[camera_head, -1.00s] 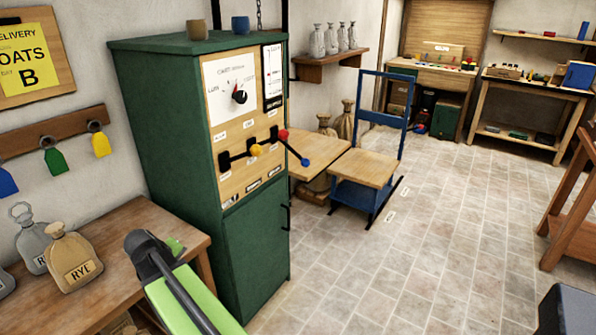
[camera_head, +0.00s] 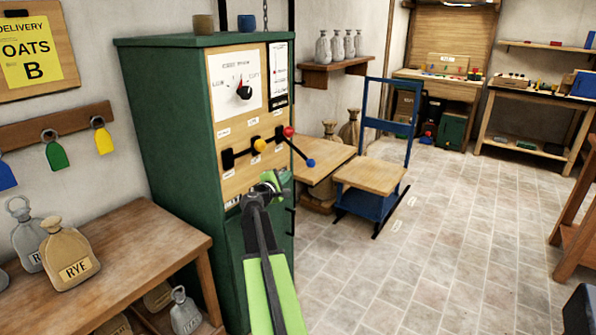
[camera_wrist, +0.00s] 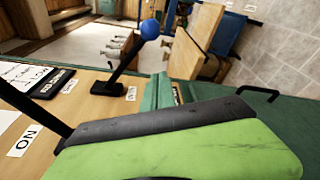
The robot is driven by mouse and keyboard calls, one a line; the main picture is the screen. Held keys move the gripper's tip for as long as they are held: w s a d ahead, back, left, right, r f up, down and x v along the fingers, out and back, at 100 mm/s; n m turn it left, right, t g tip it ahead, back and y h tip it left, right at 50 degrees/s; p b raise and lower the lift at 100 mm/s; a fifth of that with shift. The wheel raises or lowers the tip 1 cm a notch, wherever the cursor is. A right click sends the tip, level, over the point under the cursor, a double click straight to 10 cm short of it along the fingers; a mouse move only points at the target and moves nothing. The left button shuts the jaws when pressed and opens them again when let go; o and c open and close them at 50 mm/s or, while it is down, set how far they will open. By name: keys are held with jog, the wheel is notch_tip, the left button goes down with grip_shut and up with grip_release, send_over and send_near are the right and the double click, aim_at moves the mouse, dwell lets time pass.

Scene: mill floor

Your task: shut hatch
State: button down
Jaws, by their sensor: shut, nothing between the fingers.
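A green cabinet (camera_head: 175,130) with a wooden control panel (camera_head: 235,180) stands left of centre. No part is readably labelled hatch. The panel carries levers with a yellow knob (camera_head: 260,145), a red knob (camera_head: 288,131) and a blue knob (camera_head: 310,163). The blue-knobbed lever slants down to the right; its blue knob also shows in the wrist view (camera_wrist: 149,29). A black handle (camera_wrist: 258,93) sits on the green front in the wrist view. My gripper (camera_head: 270,184) is shut and empty, in front of the panel below the yellow knob. I cannot tell whether it touches anything.
A wooden bench (camera_head: 135,245) with sacks, one marked RYE (camera_head: 70,255), stands at the left. A blue trolley (camera_head: 370,185) with a wooden top stands right of the cabinet. Open tiled floor (camera_head: 440,250) lies to the right.

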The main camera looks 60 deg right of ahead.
aim_at(297, 150)
jog(key=r+x, duration=0.1)
jog(key=x, duration=0.8)
jog(key=s, duration=0.2)
jog(key=s+p, duration=0.1)
jog(key=shift+s+a+r, duration=0.2)
jog(key=shift+s+r, duration=0.1)
jog(key=shift+r, duration=0.05)
